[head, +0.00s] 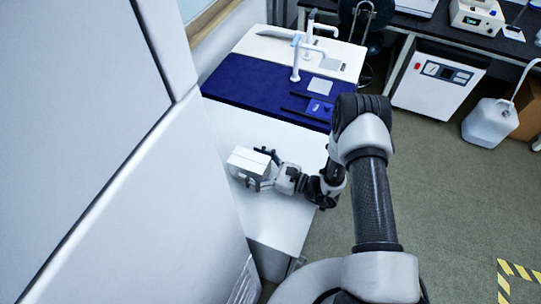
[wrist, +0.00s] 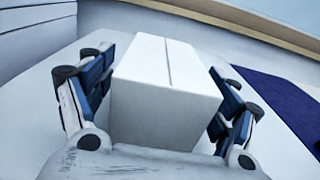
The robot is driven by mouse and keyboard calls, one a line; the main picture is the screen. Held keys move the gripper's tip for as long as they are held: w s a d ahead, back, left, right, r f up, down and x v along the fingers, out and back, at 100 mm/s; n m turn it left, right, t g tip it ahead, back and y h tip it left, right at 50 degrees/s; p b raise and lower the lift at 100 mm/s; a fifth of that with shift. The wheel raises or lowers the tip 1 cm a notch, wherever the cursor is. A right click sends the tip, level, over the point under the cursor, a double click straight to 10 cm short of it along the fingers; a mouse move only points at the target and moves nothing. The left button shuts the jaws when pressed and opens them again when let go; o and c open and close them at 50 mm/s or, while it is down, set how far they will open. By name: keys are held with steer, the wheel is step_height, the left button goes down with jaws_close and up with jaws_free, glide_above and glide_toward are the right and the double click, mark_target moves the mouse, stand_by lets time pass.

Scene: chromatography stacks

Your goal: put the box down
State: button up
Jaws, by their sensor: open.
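A white box (head: 249,160) sits at the white worktop (head: 285,215) in the head view. It fills the middle of the wrist view (wrist: 165,90), with a seam along its top. My gripper (head: 262,170) is around the box, one finger on each side. In the wrist view my gripper (wrist: 160,105) is open, with a gap between the left finger and the box. The right finger is close to the box's side, and I cannot tell whether it touches. The box's underside is hidden, but it looks level on the worktop.
A dark blue mat (head: 250,83) with white taps (head: 297,60) lies beyond the worktop. Large white cabinet panels (head: 120,200) stand close on the left. A white instrument (head: 437,80) and a plastic canister (head: 488,122) are at the right. The worktop in front of the box is clear.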

steer(key=shift+c, duration=0.4)
steer(key=c, duration=1.2)
steer(key=shift+c, duration=0.2)
steer(key=shift+r, duration=0.1)
